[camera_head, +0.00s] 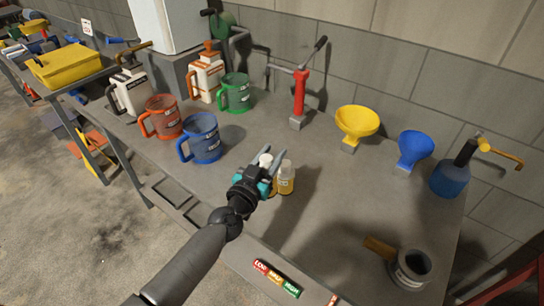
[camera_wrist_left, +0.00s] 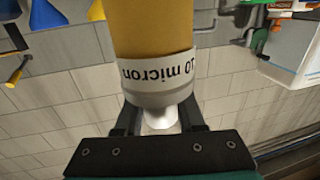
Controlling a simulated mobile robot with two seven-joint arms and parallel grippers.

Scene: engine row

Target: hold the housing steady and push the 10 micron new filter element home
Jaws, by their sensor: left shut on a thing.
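My left gripper (camera_head: 265,168) is above the middle of the grey workbench, its arm coming from the bottom left. In the left wrist view its fingers (camera_wrist_left: 158,118) are shut on the pale knob end of a yellow cylinder, the 10 micron filter element (camera_wrist_left: 160,40), whose white label reads upside down there. In the head view the gripper covers most of what it holds. A small yellow, pale-topped cylinder (camera_head: 286,180) shows right beside the fingers. A grey open cup with a wooden handle (camera_head: 410,268) is at the bench's front right; I cannot tell whether it is the housing. My right gripper is out of view.
Blue (camera_head: 203,138), orange (camera_head: 163,117) and green (camera_head: 234,92) jugs stand to the left. A red hand pump (camera_head: 299,95), a yellow funnel (camera_head: 357,122), a blue funnel (camera_head: 414,148) and a blue oil can (camera_head: 451,178) line the back. The bench between gripper and cup is clear.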

